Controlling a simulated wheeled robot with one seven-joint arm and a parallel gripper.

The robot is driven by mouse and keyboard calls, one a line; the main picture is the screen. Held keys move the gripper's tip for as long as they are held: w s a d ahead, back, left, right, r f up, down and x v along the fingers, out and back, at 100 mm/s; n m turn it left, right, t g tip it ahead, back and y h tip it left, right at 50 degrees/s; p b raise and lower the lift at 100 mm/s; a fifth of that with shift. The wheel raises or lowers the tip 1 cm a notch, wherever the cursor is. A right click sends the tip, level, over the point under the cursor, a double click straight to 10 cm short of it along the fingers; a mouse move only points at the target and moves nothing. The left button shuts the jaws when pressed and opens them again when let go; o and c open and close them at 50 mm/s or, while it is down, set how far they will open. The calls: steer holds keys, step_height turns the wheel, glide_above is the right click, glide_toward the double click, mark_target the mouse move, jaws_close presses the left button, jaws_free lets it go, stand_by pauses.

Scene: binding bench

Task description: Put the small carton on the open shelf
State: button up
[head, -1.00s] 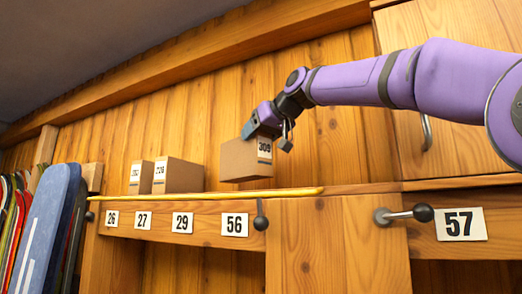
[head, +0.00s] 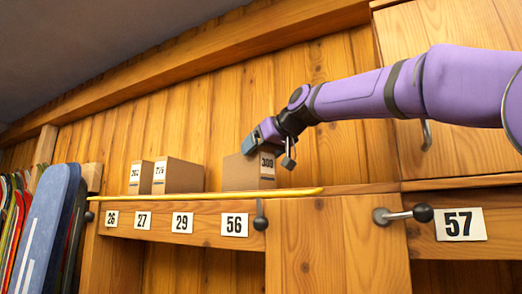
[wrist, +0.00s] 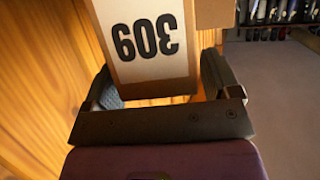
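The small carton (head: 240,172) is a brown box with a white number label on one face. In the head view it sits at the shelf's surface, behind the yellow front strip, and looks upright. In the wrist view its label reads 309 (wrist: 146,40), upside down. My gripper (head: 268,150) is at the carton's top right, with one finger on each side. In the wrist view the two fingers lie close against the carton's sides, so it looks shut on it. The open shelf (head: 345,188) is a wooden ledge against a plank wall. The carton's underside is hidden.
Two other labelled cartons (head: 178,176) stand to the left on the same shelf, with a gap between. A yellow strip (head: 215,193) runs along the shelf edge. Number plates and knobs (head: 260,215) are below. Coloured boards (head: 50,225) stand at far left; a cabinet door (head: 455,90) is upper right.

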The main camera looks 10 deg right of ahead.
steer(key=shift+r, duration=0.1)
steer(key=v, duration=0.7)
steer(key=shift+s, duration=0.15)
steer(key=shift+d, duration=0.15)
stand_by(1.2)
